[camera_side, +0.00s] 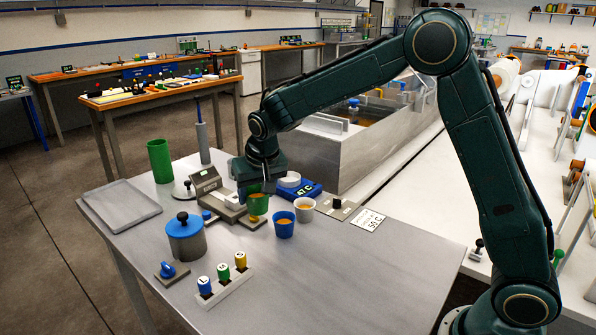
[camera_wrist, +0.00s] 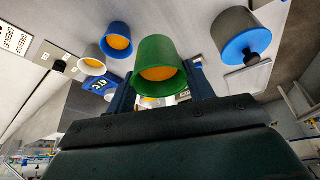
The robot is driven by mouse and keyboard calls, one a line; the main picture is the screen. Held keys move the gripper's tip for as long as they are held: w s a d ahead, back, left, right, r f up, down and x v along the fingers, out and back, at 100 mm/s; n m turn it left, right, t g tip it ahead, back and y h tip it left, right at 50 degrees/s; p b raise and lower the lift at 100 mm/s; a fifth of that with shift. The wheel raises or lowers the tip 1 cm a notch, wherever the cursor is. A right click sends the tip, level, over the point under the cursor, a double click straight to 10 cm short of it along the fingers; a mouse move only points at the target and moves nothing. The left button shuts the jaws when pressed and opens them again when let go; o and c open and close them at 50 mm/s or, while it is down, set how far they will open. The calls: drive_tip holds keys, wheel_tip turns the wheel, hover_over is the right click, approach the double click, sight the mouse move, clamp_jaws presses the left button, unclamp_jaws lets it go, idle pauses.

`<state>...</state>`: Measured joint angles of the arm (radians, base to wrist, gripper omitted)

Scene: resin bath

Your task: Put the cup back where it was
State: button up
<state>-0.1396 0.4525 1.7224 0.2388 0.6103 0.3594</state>
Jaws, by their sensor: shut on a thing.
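A green cup (camera_side: 258,205) with orange contents is held upright, or nearly so, between the fingers of my gripper (camera_side: 250,188). In the wrist view the green cup (camera_wrist: 155,52) sits between the two dark blue fingers, and my gripper (camera_wrist: 163,88) is shut on it.
A tall green cylinder (camera_side: 160,161) and a flat tray (camera_side: 121,207) are at the left. A blue temperature display (camera_side: 302,190) is behind the cups. The table's right front is clear.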

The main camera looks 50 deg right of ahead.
wheel_tip(320, 180, down, 8)
idle(0.4)
drive_tip(key=shift+f, duration=2.1)
drive_tip(key=shift+f, duration=0.2)
drive_tip(key=o, duration=1)
drive_tip(key=shift+c, duration=0.2)
drive_tip(key=shift+r, duration=0.1)
drive_tip(key=v, duration=1.2)
